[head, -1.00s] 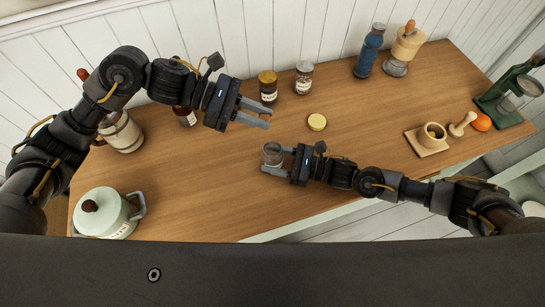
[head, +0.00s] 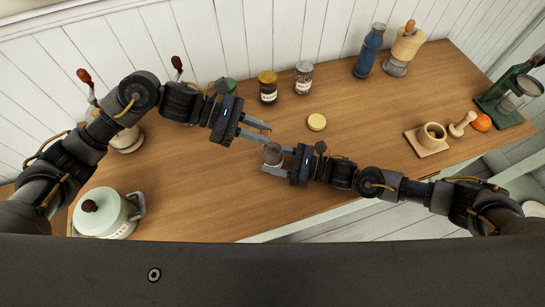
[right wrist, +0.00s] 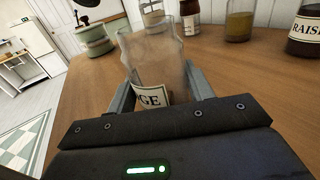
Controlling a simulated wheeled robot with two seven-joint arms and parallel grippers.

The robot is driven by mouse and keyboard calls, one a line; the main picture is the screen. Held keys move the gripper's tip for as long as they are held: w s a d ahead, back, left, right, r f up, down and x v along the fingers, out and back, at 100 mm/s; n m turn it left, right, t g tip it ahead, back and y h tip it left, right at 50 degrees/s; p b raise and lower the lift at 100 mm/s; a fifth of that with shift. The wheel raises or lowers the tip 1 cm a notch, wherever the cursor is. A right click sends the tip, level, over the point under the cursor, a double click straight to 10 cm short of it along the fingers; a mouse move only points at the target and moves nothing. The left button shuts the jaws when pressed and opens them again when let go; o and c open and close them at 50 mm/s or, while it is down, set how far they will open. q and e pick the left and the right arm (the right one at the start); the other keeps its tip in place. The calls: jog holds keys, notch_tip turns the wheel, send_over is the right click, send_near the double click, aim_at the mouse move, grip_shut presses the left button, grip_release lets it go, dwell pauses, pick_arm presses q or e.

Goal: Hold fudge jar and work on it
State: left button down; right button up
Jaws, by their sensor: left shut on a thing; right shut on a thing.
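The fudge jar (head: 272,156) is clear glass and upright, and looks empty and lidless. Part of its label, reading "GE", shows in the right wrist view (right wrist: 152,96). My right gripper (head: 276,160) is shut on it from the right, low near the table's front. A yellow lid-like disc (head: 316,122) lies flat on the table to the right of the jar.
Two labelled jars (head: 268,87) (head: 304,78) stand at the back. A blue bottle (head: 369,50), wooden-topped container (head: 403,48), mortar (head: 432,136) and green device (head: 506,98) are right. A pale green pot (head: 104,214) is front left. The middle front table is clear.

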pick_arm(q)
jog(key=c, duration=1.2)
grip_release()
jog(key=shift+a, duration=0.1)
jog(key=v, duration=1.2)
